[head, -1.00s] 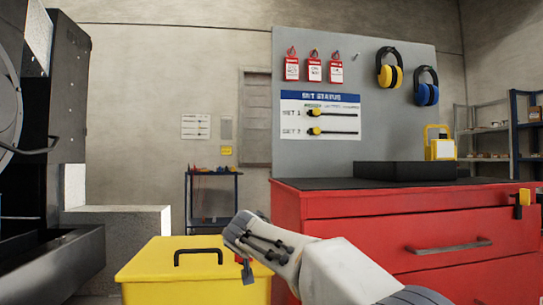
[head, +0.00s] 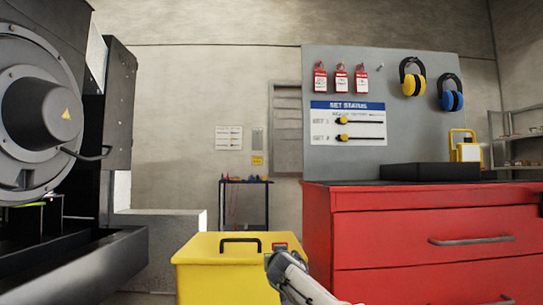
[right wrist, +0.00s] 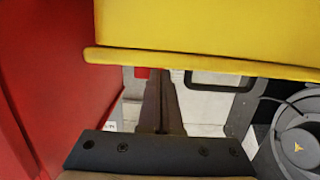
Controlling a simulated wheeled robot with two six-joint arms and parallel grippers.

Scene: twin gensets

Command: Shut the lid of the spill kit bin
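The yellow spill kit bin (head: 228,285) stands on the floor beside the red cabinet. Its yellow lid (head: 215,250) lies flat on top and looks shut, with a black handle (head: 240,243). My right gripper (head: 279,247) is at the lid's right edge; I cannot tell whether it touches. In the right wrist view the yellow bin (right wrist: 210,25) fills the top, and the dark fingers (right wrist: 160,80) lie side by side, looking shut, with nothing seen between them. My left gripper is not in view.
The red drawer cabinet (head: 430,260) stands close to the right of the bin and my right arm. A grey genset (head: 40,120) with a dark tray (head: 80,268) stands at the left. A small dark trolley (head: 245,200) stands behind.

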